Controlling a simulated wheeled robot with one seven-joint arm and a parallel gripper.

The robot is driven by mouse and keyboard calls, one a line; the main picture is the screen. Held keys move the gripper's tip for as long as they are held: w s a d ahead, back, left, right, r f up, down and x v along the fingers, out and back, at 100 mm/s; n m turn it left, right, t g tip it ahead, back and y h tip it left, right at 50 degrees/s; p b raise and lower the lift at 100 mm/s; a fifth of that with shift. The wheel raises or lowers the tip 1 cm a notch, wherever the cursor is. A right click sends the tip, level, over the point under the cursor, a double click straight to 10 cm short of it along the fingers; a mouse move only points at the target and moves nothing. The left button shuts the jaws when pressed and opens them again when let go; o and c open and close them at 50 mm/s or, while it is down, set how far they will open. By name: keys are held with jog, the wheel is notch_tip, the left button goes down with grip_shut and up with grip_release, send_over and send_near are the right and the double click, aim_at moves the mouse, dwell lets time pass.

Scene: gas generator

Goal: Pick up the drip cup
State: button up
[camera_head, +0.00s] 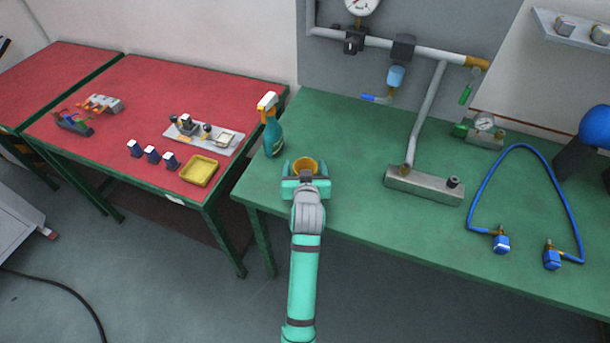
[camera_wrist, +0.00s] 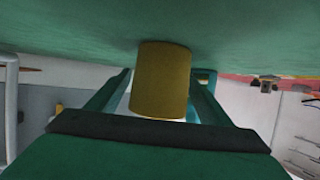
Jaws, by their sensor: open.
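The drip cup (camera_head: 306,162) is a small yellow-brown cup on the green table, near its left front part. In the wrist view the cup (camera_wrist: 161,80) shows as a plain yellow-brown cylinder against the green tabletop, with the picture upside down. My gripper (camera_head: 306,170) is open at the cup, with one finger on each side of it. In the wrist view, my fingers (camera_wrist: 160,98) reach along both sides of the cup. I cannot tell whether either finger touches it. My gripper hides part of the cup in the head view.
A spray bottle (camera_head: 272,128) stands close behind and left of my gripper. A metal block (camera_head: 424,187) with a pipe stands to the right, then a blue hose (camera_head: 483,191). A yellow tray (camera_head: 199,171) lies on the red table (camera_head: 150,80). Green tabletop between cup and block is clear.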

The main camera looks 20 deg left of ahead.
jog(key=shift+w+a+f, duration=0.2)
jog(key=shift+w+f, duration=0.1)
jog(key=shift+w, duration=0.35)
jog(key=shift+c, duration=0.6)
jog(key=c, duration=1)
jog(key=shift+s+r, duration=0.1)
